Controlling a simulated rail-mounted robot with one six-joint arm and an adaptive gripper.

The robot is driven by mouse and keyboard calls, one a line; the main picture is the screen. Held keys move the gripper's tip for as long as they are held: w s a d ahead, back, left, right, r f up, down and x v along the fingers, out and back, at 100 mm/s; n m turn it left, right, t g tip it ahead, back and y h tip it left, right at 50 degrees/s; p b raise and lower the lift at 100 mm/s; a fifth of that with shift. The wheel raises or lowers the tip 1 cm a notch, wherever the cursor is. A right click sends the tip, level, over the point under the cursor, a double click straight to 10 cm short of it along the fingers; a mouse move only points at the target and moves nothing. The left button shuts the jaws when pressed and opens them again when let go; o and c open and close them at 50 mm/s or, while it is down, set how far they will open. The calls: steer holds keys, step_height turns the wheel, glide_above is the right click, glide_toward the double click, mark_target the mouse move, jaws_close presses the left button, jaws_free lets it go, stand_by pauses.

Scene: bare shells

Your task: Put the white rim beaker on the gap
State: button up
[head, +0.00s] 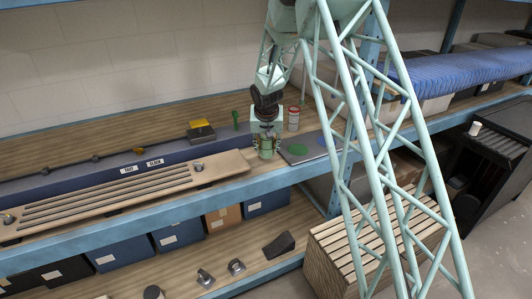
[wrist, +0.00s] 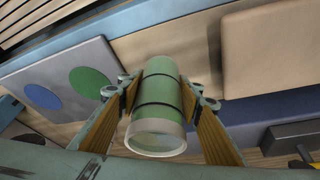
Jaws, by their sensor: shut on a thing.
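My gripper (head: 266,142) is shut around the sides of a green beaker (wrist: 158,92) with dark bands and a pale rim, which fills the middle of the wrist view. In the head view the beaker shows small between the fingers, over the shelf's front part. The pale rim faces the wrist camera. A strip of bare wood (wrist: 190,52) lies between a grey pad and a tan board, behind the beaker in the wrist view. I cannot tell whether the beaker's base touches the shelf.
The grey pad (wrist: 68,62) has a green and a blue disc. The tan slotted board (head: 205,178) lies left of my gripper. A red and white can (head: 293,119) stands behind, right of it. A dark box (head: 201,134) and green item (head: 236,121) stand to the left.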

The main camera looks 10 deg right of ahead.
steer(key=shift+w, duration=0.6)
steer(key=shift+f, duration=0.15)
steer(key=shift+f, duration=1.65)
steer(key=shift+f, duration=0.15)
steer(key=o, duration=0.9)
